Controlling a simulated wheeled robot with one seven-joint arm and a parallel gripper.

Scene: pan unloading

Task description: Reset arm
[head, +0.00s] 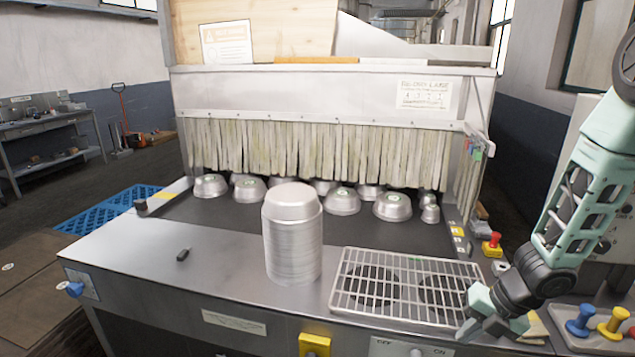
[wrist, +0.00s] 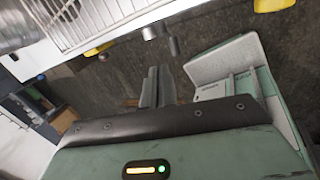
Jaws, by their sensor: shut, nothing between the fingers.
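My arm reaches in from the right of the head view. My gripper (head: 474,328) hangs low at the front right corner of the steel rack. It is shut and empty, and its fingers (wrist: 155,87) show in the wrist view pointing away, with nothing between them. A tall stack of nested metal pans (head: 292,245) stands upright on the steel counter, left of the rack and well apart from my gripper. Several metal pans (head: 392,206) lie upside down on the dark conveyor in front of the strip curtain.
The wire rack (head: 405,262) covers two dark round openings. A red emergency button (head: 493,240) and blue and yellow knobs (head: 613,320) lie near my arm.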

